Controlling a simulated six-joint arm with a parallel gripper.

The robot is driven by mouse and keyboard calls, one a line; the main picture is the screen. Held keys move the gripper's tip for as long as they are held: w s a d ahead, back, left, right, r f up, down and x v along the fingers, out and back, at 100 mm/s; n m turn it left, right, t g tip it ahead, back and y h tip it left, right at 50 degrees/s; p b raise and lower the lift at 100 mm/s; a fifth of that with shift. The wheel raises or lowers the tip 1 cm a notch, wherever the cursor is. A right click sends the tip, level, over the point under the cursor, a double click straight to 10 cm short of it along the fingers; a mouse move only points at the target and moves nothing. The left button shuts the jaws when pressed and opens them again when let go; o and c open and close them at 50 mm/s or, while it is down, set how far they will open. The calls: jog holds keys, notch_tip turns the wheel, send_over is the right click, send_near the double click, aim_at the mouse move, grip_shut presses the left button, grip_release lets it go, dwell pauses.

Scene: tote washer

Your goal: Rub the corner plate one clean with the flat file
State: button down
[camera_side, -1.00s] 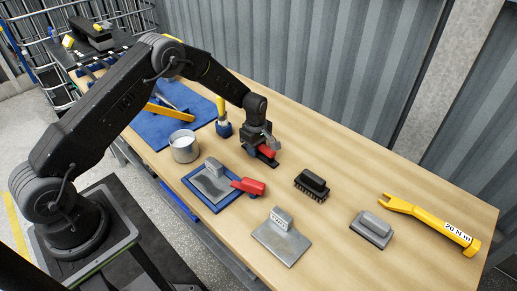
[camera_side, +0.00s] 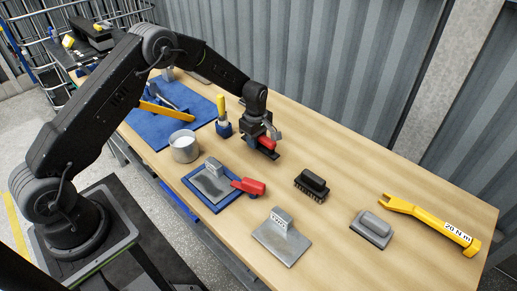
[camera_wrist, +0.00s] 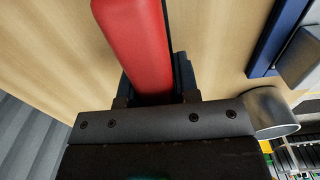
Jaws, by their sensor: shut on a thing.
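My gripper (camera_side: 266,138) is shut on a red-handled tool (camera_side: 267,143), seemingly the flat file, and holds it over the bench behind the blue tray. The red handle also fills the top of the wrist view (camera_wrist: 135,45), between the dark jaws; its working end is not clear. A grey metal plate with an upright tab (camera_side: 210,183) lies in the blue tray (camera_side: 213,207). A second grey plate with a labelled tab (camera_side: 282,241) lies on bare wood in front. I cannot tell from the label which is corner plate one.
A red-handled tool (camera_side: 250,187) rests at the tray's right edge. A metal cup (camera_side: 184,147), a yellow-handled tool in a blue base (camera_side: 223,118), a black brush (camera_side: 312,185), a grey block (camera_side: 372,229) and a yellow wrench (camera_side: 430,221) stand around. Right of my gripper is bare wood.

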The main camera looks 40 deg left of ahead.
jog(key=shift+r, duration=1.15)
jog(key=c, duration=1.4)
grip_release()
grip_shut()
jog(key=s+r, duration=0.1)
jog(key=s, duration=1.2)
jog(key=s+d+r, duration=0.1)
jog(key=s, duration=0.5)
jog(key=shift+s+r, duration=0.3)
jog(key=shift+s, duration=0.05)
